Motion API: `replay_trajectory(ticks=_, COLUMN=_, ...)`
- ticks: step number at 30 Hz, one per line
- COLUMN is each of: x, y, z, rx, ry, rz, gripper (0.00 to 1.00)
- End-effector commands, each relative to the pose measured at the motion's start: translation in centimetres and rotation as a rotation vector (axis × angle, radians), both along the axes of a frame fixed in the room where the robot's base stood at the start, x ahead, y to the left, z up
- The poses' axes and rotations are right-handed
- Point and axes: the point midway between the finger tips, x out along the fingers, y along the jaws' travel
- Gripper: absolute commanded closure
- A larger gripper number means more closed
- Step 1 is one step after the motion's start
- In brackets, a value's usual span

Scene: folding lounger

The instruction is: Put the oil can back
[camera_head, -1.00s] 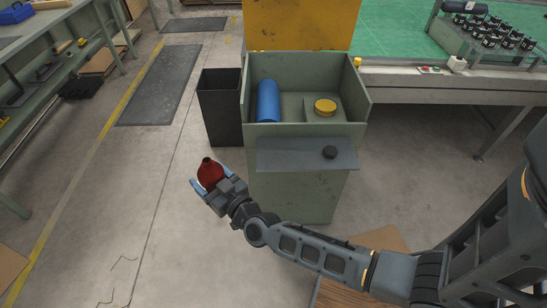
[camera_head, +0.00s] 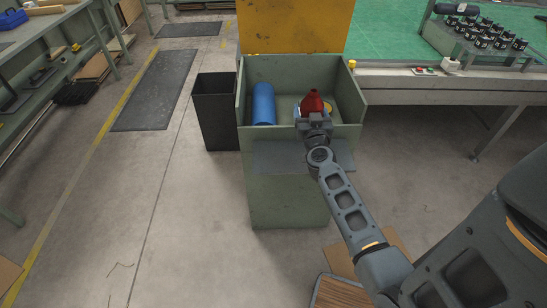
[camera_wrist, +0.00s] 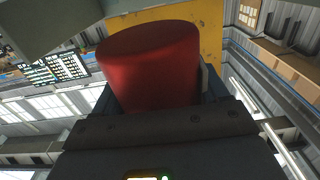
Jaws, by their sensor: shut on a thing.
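The red oil can (camera_head: 312,101) is upright in my gripper (camera_head: 314,112), over the right part of the open green box (camera_head: 244,100). In the wrist view the red can (camera_wrist: 150,65) fills the space between the fingers of my gripper (camera_wrist: 155,95), which is shut on it. I cannot tell whether the can touches anything in the box.
A blue cylinder (camera_head: 263,104) lies in the left part of the box. The raised yellow lid (camera_head: 295,25) stands behind. A dark bin (camera_head: 214,110) is at the left, and a shelf (camera_head: 270,157) juts from the front under my arm. A workbench (camera_head: 430,80) is at the right.

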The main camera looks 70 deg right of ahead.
Motion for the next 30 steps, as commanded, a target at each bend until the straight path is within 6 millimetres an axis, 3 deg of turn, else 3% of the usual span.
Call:
replay_trajectory(ticks=5, x=1.3, y=0.7, z=-1.3, rx=0.000, ry=0.000, rz=-0.005, gripper=0.68)
replay_trajectory(ticks=18, x=8.5, y=5.1, z=-6.2, rx=-0.001, ry=0.000, rz=-0.006, gripper=0.68)
replay_trajectory(ticks=24, x=9.5, y=5.8, z=-7.1, rx=-0.001, ry=0.001, rz=-0.008, gripper=0.68)
replay_trajectory(ticks=30, x=9.6, y=5.8, z=-10.0, rx=-0.001, ry=0.002, rz=-0.009, gripper=0.68)
